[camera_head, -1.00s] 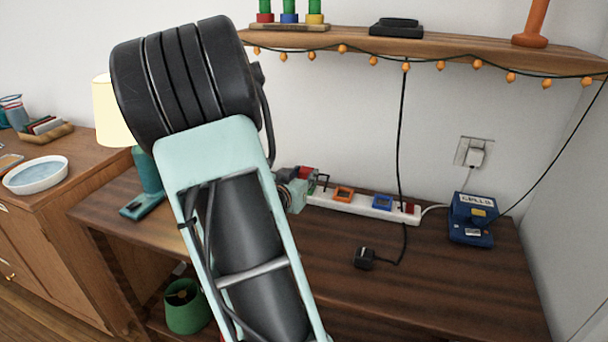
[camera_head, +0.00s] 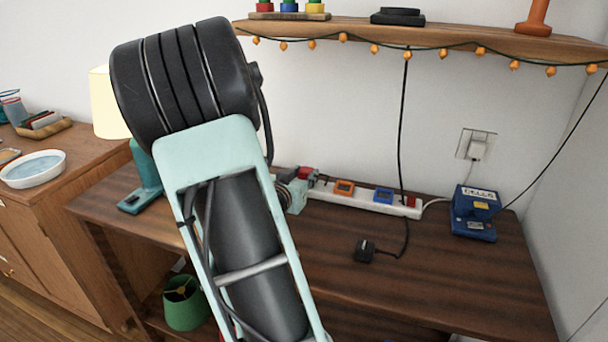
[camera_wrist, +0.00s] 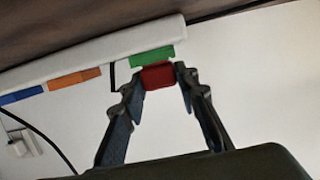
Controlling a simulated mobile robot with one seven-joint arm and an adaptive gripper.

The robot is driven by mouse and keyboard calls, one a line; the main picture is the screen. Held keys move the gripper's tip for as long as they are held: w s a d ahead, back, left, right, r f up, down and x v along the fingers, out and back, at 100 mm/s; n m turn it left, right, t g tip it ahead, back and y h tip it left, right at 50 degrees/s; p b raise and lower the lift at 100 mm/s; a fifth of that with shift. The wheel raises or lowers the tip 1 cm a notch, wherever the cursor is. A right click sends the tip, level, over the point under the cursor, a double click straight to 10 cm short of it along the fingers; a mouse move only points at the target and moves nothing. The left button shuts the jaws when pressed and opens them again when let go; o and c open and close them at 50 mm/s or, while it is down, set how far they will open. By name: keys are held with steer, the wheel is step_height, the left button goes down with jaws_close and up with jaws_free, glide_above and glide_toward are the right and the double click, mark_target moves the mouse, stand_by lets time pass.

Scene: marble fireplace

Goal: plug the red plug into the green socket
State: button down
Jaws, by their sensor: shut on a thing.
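The red plug (camera_wrist: 158,76) is between the two fingertips of my gripper (camera_wrist: 157,80) in the wrist view, and the gripper is shut on it. The green socket (camera_wrist: 152,57) is on the white power strip (camera_wrist: 95,52), directly beyond the plug. The plug's far edge meets the socket's near edge in this view; I cannot tell whether they touch or any pin is inside. In the head view the red plug (camera_head: 307,173) shows at the left end of the strip (camera_head: 364,197), beside my gripper. The green socket is hidden there.
The orange socket (camera_head: 345,188) and blue socket (camera_head: 383,195) are farther right on the strip. A black plug (camera_head: 365,250) with its cord lies on the desk in front. A blue device (camera_head: 474,213) stands at the right. A teal lamp (camera_head: 146,175) stands left of my arm.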

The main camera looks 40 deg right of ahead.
steer(key=c, duration=1.4)
jaws_free()
steer(key=v, duration=1.2)
steer(key=shift+r, duration=0.1)
